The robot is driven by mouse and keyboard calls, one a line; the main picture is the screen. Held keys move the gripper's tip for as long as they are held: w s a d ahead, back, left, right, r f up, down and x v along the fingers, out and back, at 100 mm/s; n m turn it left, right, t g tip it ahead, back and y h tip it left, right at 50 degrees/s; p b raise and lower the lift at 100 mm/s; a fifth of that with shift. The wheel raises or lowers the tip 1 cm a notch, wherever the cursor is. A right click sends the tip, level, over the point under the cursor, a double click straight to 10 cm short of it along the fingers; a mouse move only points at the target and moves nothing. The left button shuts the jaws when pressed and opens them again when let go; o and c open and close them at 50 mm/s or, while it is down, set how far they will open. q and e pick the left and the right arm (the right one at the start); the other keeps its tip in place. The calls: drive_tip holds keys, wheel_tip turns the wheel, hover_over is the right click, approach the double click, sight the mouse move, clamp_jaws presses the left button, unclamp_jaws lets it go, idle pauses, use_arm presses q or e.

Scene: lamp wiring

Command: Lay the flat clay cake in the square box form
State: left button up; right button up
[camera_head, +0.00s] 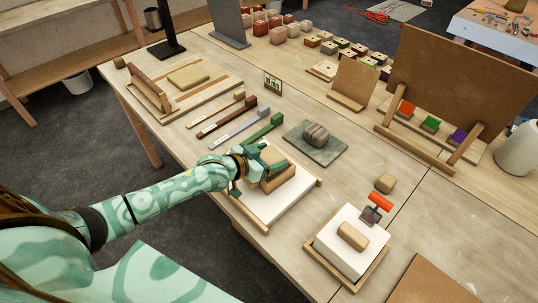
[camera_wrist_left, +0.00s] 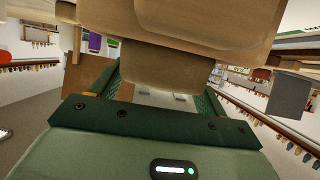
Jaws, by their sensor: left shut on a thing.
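The flat clay cake (camera_head: 273,154) is a tan slab in the jaws of my left gripper (camera_head: 262,163), at the square box form (camera_head: 281,181). The brown wooden form stands on a white slab on a board with wooden edging. The cake appears over the form's upper opening; the gripper hides part of both, so I cannot tell whether it touches the form. In the left wrist view a tan block (camera_wrist_left: 160,65) fills the space between the dark green fingers. My right gripper is not in view.
Several long-handled tools (camera_head: 228,117) lie behind the form. A grey slab (camera_head: 328,153) with a striped lump is to its right. A white block (camera_head: 335,256) with a tan piece stands at front right. A board (camera_head: 215,88) with another flat tan piece is at back left.

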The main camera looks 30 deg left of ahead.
use_arm(q)
drive_tip(key=shift+f+b, duration=0.45)
drive_tip(key=shift+f, duration=0.25)
drive_tip(key=o, duration=1.4)
